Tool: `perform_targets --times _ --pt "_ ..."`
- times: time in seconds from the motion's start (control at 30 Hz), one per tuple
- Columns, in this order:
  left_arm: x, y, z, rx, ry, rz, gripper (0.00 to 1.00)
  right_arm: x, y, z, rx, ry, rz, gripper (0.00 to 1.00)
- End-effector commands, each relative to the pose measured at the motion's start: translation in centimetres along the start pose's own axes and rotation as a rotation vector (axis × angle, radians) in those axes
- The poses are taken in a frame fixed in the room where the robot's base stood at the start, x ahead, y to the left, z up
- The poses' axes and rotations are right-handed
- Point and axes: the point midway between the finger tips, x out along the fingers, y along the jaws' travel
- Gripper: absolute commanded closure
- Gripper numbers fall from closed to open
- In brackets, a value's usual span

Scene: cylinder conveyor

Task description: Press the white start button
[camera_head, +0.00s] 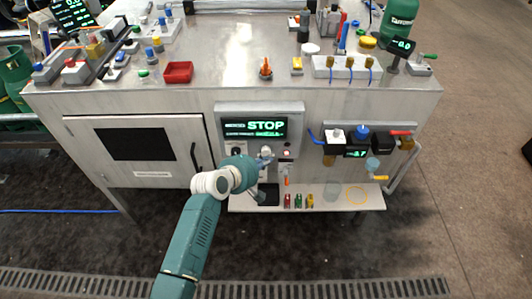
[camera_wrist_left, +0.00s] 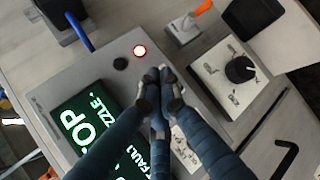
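The control panel (camera_head: 258,110) on the cabinet front has a screen (camera_head: 254,128) with green text reading STOP. A small round button (camera_head: 287,152) sits at the panel's lower right; in the left wrist view this button (camera_wrist_left: 139,50) glows white with a red rim. A dark round button (camera_wrist_left: 120,63) is beside it. My left gripper (camera_head: 265,157) is in front of the panel's lower part. In the left wrist view its fingertips (camera_wrist_left: 159,76) are together, apart from the lit button in the picture. I see nothing held. No other white button shows clearly; the fingers hide part of the panel.
A plate with a black knob (camera_wrist_left: 240,69) and an orange-handled switch (camera_wrist_left: 190,25) are near the fingers. A shelf (camera_head: 325,190) with small coloured items juts out below the panel. Bottles and valves (camera_head: 361,138) hang to the right.

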Motion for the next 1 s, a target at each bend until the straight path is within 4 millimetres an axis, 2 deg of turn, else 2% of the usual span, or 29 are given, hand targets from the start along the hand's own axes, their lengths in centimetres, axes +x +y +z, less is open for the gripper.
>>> perform_targets --times 1.0 --pt "0.74 0.56 -0.54 0.0 0.0 0.0 1.0 -0.14 0.11 -0.03 -0.001 0.0 0.001 0.57"
